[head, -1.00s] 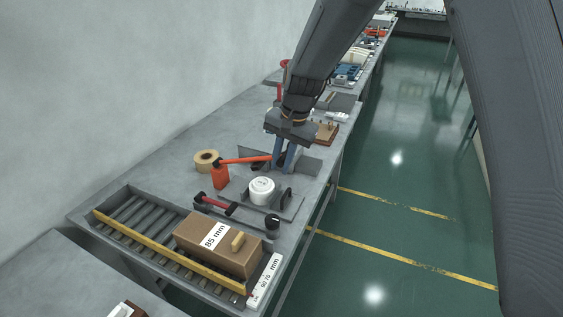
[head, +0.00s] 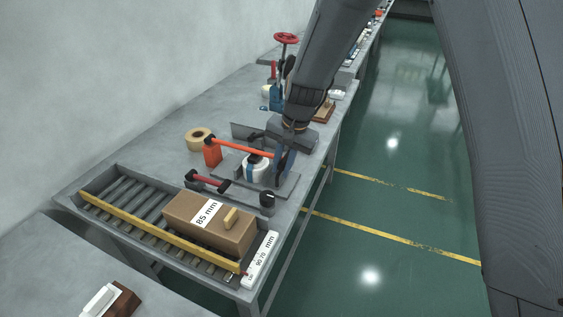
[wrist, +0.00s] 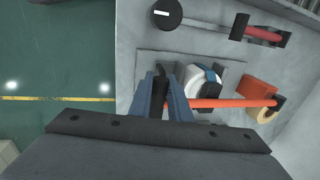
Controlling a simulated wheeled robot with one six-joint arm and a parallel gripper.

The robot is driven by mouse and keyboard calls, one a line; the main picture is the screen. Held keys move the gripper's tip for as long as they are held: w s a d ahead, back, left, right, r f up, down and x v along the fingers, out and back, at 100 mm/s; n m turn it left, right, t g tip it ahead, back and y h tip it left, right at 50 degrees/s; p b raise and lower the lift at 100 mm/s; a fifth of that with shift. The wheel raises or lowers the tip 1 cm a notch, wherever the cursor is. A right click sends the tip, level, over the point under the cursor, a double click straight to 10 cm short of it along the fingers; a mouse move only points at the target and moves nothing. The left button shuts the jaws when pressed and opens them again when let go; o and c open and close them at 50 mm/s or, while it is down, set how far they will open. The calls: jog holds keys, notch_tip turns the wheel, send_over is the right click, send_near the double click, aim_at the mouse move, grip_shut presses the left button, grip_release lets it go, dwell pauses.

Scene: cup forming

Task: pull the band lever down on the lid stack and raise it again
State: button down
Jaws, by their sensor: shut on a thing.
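The orange band lever (head: 243,147) runs from an orange post (head: 212,152) and slopes down toward my gripper. It also shows in the wrist view (wrist: 232,103). The white lid stack (head: 246,168) stands on a grey plate under the lever, with a blue band across it; it also shows in the wrist view (wrist: 196,84). My gripper (head: 281,172) is at the lever's free end, beside the stack. In the wrist view, my gripper (wrist: 161,88) has its blue fingers shut on the lever's dark handle (wrist: 159,84). The exact grip is partly hidden.
A tape roll (head: 198,139) lies behind the post. A red-handled lever (head: 207,182) and a black knob (head: 267,198) stand in front. A roller tray (head: 125,216) with a brown box (head: 190,212) is at the near end. The aisle at right is clear.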

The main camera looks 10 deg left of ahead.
jog(key=shift+f, duration=0.15)
jog(key=c, duration=1.6)
grip_release()
jog(key=shift+c, duration=0.2)
jog(key=b+v, duration=0.1)
jog(key=v, duration=0.6)
jog(key=shift+d+r+b, duration=0.25)
jog(key=shift+r+b, duration=0.05)
jog(key=shift+r, duration=0.05)
